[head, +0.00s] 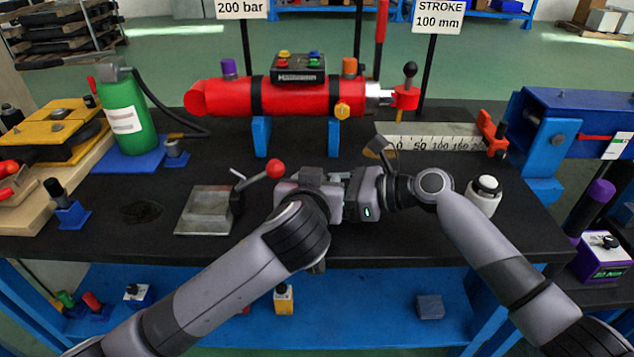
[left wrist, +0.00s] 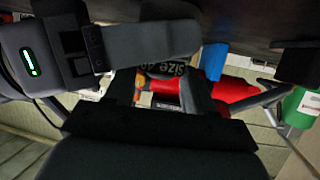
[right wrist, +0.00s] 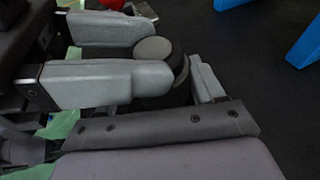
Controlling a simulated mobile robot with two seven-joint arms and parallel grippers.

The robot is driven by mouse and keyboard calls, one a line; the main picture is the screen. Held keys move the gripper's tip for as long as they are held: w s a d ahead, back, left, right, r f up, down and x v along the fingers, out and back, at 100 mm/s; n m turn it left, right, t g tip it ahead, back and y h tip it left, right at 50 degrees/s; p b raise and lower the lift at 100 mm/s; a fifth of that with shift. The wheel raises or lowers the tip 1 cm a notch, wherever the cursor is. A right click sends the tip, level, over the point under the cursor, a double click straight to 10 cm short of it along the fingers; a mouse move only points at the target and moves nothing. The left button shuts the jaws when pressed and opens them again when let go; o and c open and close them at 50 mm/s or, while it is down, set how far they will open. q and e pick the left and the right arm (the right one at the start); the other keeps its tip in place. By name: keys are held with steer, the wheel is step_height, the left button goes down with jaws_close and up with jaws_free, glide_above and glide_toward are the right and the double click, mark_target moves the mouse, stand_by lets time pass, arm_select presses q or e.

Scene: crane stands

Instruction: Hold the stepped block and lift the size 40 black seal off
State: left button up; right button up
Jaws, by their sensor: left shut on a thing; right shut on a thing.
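My left gripper (head: 325,190) and my right gripper (head: 345,195) meet above the bench in the head view, where their bodies hide what they hold. In the left wrist view, my left fingers are shut on the black seal (left wrist: 165,70), which bears "size 40" lettering. A finger of my right gripper crosses in front and covers part of it. Whether seal and block still touch is hard to tell.
A lever with a red knob (head: 275,169) and a metal plate (head: 206,211) stand just left of my grippers. The red cylinder (head: 290,96) on blue stands is behind them. A white-capped pot (head: 484,194) stands close to my right arm. A scale (head: 430,139) lies behind.

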arm_select(q)
step_height(320, 180, up, 10)
stand_by(0.4)
arm_select(e)
steer(key=o, duration=1)
steer(key=shift+o, duration=0.2)
